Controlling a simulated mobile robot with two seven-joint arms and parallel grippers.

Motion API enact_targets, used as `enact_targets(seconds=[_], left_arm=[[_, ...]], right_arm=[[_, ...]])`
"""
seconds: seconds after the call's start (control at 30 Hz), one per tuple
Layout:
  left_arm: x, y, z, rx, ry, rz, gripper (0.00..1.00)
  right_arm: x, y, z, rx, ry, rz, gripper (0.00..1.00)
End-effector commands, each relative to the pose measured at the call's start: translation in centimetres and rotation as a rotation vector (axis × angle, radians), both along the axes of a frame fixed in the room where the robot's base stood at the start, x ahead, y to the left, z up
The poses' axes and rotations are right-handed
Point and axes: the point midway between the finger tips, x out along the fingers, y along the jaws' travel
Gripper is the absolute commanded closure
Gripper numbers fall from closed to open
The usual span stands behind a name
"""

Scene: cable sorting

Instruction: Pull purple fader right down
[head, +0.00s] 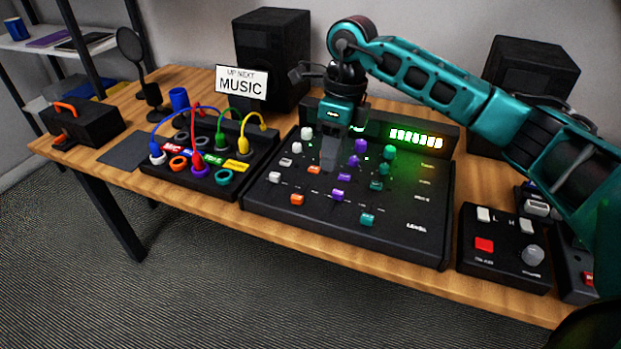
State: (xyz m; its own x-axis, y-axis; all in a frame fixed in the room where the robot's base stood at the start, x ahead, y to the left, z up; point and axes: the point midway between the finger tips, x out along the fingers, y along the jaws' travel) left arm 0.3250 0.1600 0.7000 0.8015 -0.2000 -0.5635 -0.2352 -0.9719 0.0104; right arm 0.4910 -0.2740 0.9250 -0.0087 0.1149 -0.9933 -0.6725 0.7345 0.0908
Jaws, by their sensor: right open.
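The black mixer panel (400,235) sits at the middle of the wooden table in the head view. It carries white, orange, purple and teal controls. Two purple fader caps show, an upper one (344,177) and a lower one (337,195); I cannot tell which is the right one. Purple knobs (361,146) are further back. My right gripper (329,162) points down over the panel, just left of the purple controls, near the orange cap (313,170). It is open, with nothing visible between its fingers. Its fingers look apart from the purple caps. My left gripper is not in view.
A patch box (215,182) with colored cables stands left of the mixer. A small box (505,250) with a red button is at the right. Speakers (272,55) and a "MUSIC" sign (241,83) stand behind. The front table edge is close below the mixer.

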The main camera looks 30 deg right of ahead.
Motion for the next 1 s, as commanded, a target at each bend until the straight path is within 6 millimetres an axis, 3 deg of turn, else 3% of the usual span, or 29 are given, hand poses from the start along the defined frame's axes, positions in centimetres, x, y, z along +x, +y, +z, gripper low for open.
enact_targets(seconds=[0.1,0.27,0.7,1.0], left_arm=[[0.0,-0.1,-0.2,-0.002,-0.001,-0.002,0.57],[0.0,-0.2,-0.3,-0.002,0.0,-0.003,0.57],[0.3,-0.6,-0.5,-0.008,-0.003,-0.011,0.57],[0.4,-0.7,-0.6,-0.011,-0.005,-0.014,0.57]], right_arm=[[0.3,-2.6,1.1,-0.095,-0.005,-0.027,0.57],[0.3,-3.2,0.4,-0.121,-0.003,-0.034,0.57],[0.2,-3.0,-8.2,-0.116,-0.002,-0.03,0.57],[0.2,-3.0,-11.3,-0.115,-0.004,-0.032,0.57]])
